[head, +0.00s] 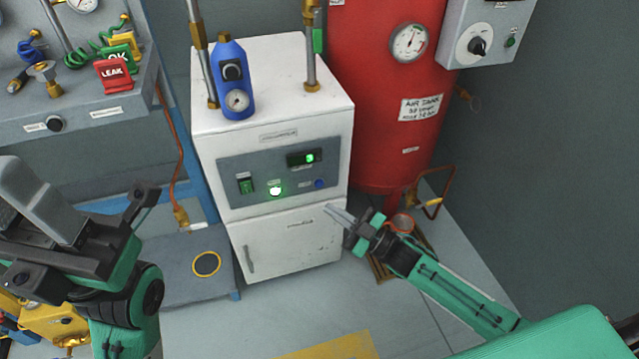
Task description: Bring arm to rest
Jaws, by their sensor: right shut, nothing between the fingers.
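My right arm reaches in from the lower right. Its green links end in the right gripper (327,210), whose thin grey fingers are together with nothing between them. The fingertips appear in front of the lower front of the white cabinet (270,125); I cannot tell whether they touch it. My left gripper (40,205) is at the lower left, a large grey and black shape close to the camera. Its fingertips cannot be made out, so its opening is unclear.
The cabinet carries a blue bottle-shaped unit (233,90) with a gauge, and upright pipes. A red air tank (380,130) stands right of it. A workbench (90,115) with LEAK and OK tags (115,75) is at the upper left. Grey floor (210,325) is open in front.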

